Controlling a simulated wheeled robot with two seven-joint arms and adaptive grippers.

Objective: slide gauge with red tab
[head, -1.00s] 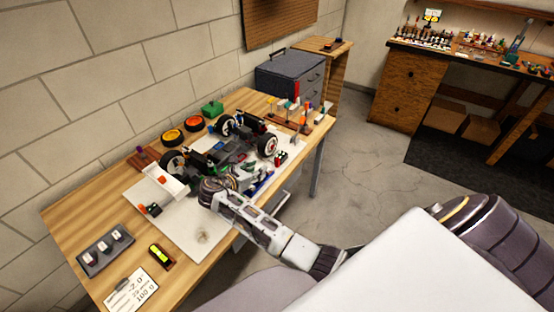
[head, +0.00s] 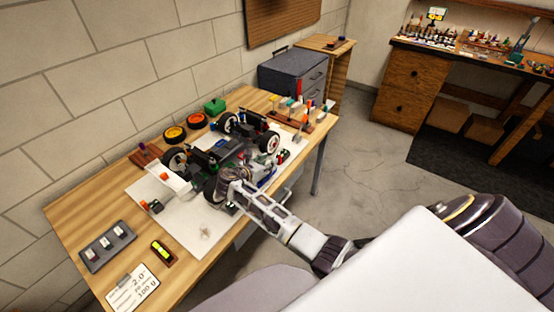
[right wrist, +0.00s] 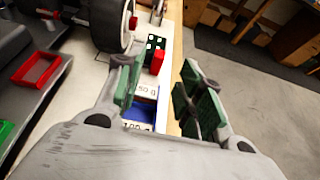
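A small black gauge with green dots (right wrist: 152,43) and a red tab (right wrist: 158,62) lies on the white mat near the table's right edge. The gauge also shows in the head view (head: 284,155), close to the car's right wheel. My right gripper (right wrist: 159,82) is open, with green pads, and the red tab appears just beyond and between its fingertips, not touching them. In the head view my right gripper (head: 235,178) is over the near side of the car and its fingers are hard to make out. My left gripper is out of view.
The RC car chassis (head: 225,150) stands on the white mat (head: 205,235). A blue and white item (right wrist: 142,108) lies below my right fingers. A tool rack (head: 300,115) stands at the far right of the table. Another small dark gauge (head: 151,206) lies at the mat's left.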

